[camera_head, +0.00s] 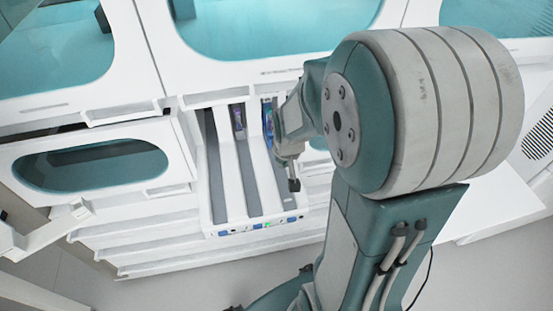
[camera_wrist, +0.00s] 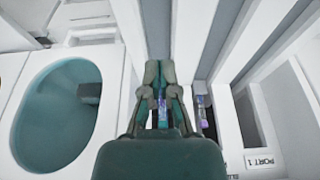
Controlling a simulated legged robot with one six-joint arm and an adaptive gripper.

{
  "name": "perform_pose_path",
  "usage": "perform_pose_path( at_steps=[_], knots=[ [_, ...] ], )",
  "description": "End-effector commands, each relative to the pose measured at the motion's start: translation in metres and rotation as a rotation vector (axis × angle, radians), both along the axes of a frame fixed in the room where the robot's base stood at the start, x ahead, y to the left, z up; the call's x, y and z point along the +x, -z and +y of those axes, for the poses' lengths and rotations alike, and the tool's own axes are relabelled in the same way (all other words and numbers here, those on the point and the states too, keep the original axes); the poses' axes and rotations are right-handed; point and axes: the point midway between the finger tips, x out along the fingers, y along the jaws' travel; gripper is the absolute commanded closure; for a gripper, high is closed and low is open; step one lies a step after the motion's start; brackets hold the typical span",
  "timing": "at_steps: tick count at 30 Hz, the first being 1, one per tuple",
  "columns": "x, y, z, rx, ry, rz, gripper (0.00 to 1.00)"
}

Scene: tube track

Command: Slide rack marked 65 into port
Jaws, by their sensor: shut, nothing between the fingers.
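The white track unit (camera_head: 230,190) with long grey lanes stands in the middle of the head view. One rack with dark and purple contents (camera_head: 239,120) sits at the far end of a lane. A second, blue-purple rack (camera_head: 267,122) sits in a lane to its right, close to my gripper (camera_head: 293,184). No number is readable on either rack. In the wrist view my gripper (camera_wrist: 159,72) is shut and empty above a grey lane. Purple contents (camera_wrist: 162,110) show between its finger links, and more (camera_wrist: 203,112) show to the right.
A "PORT 1" label (camera_wrist: 262,160) is on a white wall at the wrist view's lower right. White lane dividers (camera_wrist: 188,40) flank the gripper. A white cabinet door with an oval teal window (camera_head: 90,165) is at left. Small lights line the track's front edge (camera_head: 255,226).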

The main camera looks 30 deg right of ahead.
Motion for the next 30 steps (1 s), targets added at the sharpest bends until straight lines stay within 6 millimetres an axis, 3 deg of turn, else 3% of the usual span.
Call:
perform_pose_path(
  at_steps=[19,24,30],
  knots=[
    [0.025,0.091,-0.008,0.002,0.001,0.006,1.00],
    [0.052,0.088,-0.015,0.000,0.000,0.000,1.00],
    [0.063,0.088,-0.019,0.000,0.000,0.001,1.00]
  ],
)
